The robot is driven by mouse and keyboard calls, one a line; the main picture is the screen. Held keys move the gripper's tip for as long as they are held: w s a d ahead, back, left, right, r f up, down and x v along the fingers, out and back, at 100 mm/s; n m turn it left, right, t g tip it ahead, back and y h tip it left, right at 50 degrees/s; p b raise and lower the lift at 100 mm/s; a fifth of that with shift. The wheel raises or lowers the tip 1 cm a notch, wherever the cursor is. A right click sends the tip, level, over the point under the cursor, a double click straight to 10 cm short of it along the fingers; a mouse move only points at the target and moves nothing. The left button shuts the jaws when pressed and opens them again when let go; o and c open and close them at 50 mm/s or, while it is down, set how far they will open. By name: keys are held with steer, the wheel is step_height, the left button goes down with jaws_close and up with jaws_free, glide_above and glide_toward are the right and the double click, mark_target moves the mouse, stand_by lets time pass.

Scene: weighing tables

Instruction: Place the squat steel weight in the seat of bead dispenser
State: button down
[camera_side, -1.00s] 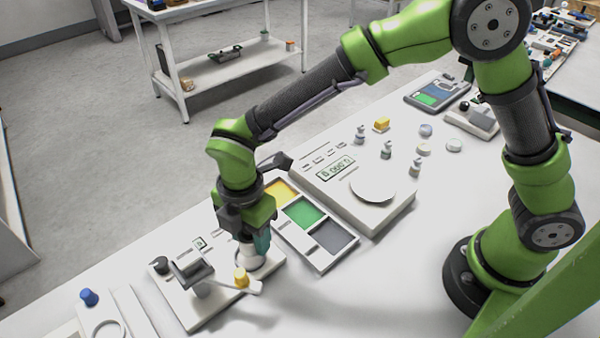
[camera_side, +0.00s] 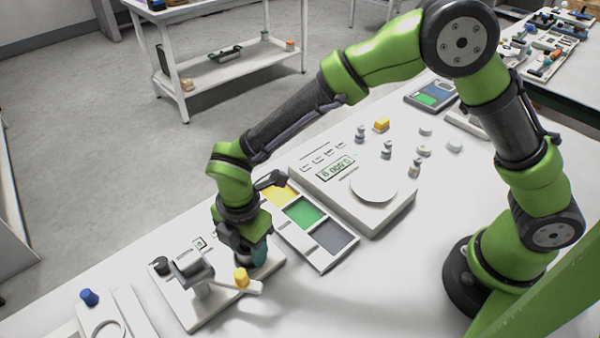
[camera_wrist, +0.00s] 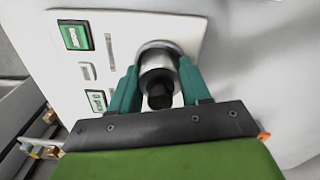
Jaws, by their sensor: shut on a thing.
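The squat steel weight (camera_wrist: 158,72), a shiny cylinder with a dark knob, is between the teal fingers of my gripper (camera_wrist: 157,88) in the wrist view. My gripper is shut on it. In the side view my gripper (camera_side: 253,256) is low over the right part of the bead dispenser (camera_side: 188,314) and hides the weight. In the wrist view the dispenser's panel (camera_wrist: 88,72) has green labels. A pale grey rim (camera_wrist: 152,46) shows around the weight's far end; I cannot tell whether the weight is fully seated.
A tray with yellow, green and grey fields (camera_side: 305,212) and a balance (camera_side: 335,192) stand to the right. Small weights (camera_side: 387,150) stand behind the balance.

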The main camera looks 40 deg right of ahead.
steer(key=c, duration=0.7)
jaws_free()
steer(key=shift+f, duration=0.6)
steer(key=shift+o, duration=0.9)
steer(key=shift+s, duration=0.15)
step_height(320, 180, up, 12)
steer(key=shift+r, duration=0.15)
steer(key=shift+w+d+r, duration=0.15)
steer(key=shift+w+r, duration=0.05)
steer(key=shift+r, duration=0.45)
steer(key=s+d+r+m+t+y, duration=0.1)
steer(key=d+r+m+t, duration=0.1)
steer(key=d+r+m, duration=0.5)
steer(key=s+d+r+m+t+y, duration=0.1)
steer(key=s+d+r+m, duration=0.1)
steer(key=d+m, duration=0.45)
steer(key=s+d+m+t, duration=0.4)
steer(key=s+d+m, duration=0.4)
steer(key=d+m, duration=0.3)
steer(key=shift+d+r+m, duration=0.2)
steer(key=shift+d+m, duration=0.15)
steer(key=shift+d, duration=0.4)
